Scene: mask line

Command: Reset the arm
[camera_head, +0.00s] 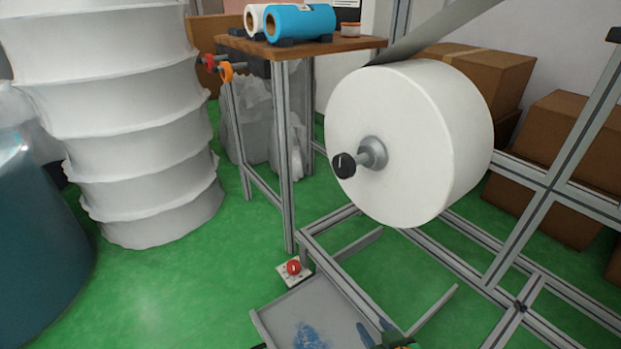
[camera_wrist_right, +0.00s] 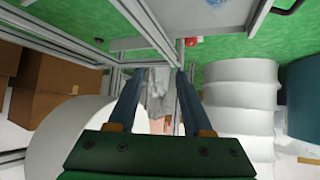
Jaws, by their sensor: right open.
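My right gripper (camera_head: 376,332) shows only in part at the bottom edge of the head view, in front of the grey tray (camera_head: 272,322). In the right wrist view, its two blue fingers (camera_wrist_right: 159,78) stand apart with nothing held between them. The green gripper body fills the bottom of that view. My left gripper is in neither view.
A large white roll (camera_head: 405,140) hangs on the metal frame (camera_head: 540,215). A red button box (camera_head: 293,268) sits by the tray. A table (camera_head: 345,44) holds smaller rolls. White stacked rolls (camera_head: 130,120) stand left. Green floor (camera_head: 190,290) is clear between.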

